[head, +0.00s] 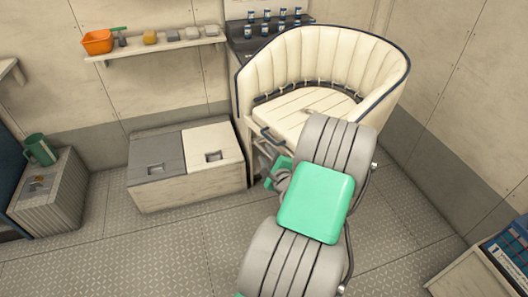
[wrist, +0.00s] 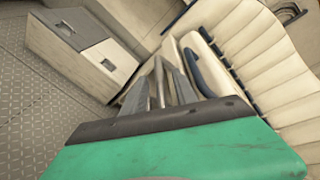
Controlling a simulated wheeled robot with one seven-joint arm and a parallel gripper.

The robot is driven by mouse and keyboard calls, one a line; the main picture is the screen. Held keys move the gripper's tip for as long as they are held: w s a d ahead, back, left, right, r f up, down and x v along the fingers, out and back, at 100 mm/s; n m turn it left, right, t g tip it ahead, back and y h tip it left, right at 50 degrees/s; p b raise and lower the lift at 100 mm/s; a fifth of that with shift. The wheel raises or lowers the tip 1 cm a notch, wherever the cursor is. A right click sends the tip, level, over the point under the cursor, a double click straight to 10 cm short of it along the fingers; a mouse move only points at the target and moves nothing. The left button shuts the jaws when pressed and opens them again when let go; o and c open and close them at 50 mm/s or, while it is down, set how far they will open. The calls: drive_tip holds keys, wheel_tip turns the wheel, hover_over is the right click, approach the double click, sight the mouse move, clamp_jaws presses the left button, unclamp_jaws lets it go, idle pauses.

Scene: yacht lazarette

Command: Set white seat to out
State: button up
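The white seat (head: 308,110) stands at the back, right of centre in the head view. It has a tall curved padded back with dark trim and a flat slatted base. A dark bar runs along its front left edge. In the wrist view the seat (wrist: 245,50) fills the upper right, tilted. My gripper (head: 264,152) is just below the seat's front left edge, partly hidden by my arm. In the wrist view my gripper's grey fingers (wrist: 163,82) point toward the seat's front. I cannot tell whether they touch it or how far apart they are.
A low storage box (head: 185,178) with a grey and a white lid stands left of the seat. A shelf (head: 160,46) holds an orange bin and small items. A crate (head: 48,200) with a green mug is at far left. The floor (head: 150,245) in front is clear.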

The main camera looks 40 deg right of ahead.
drive_tip(key=shift+v, duration=2.25)
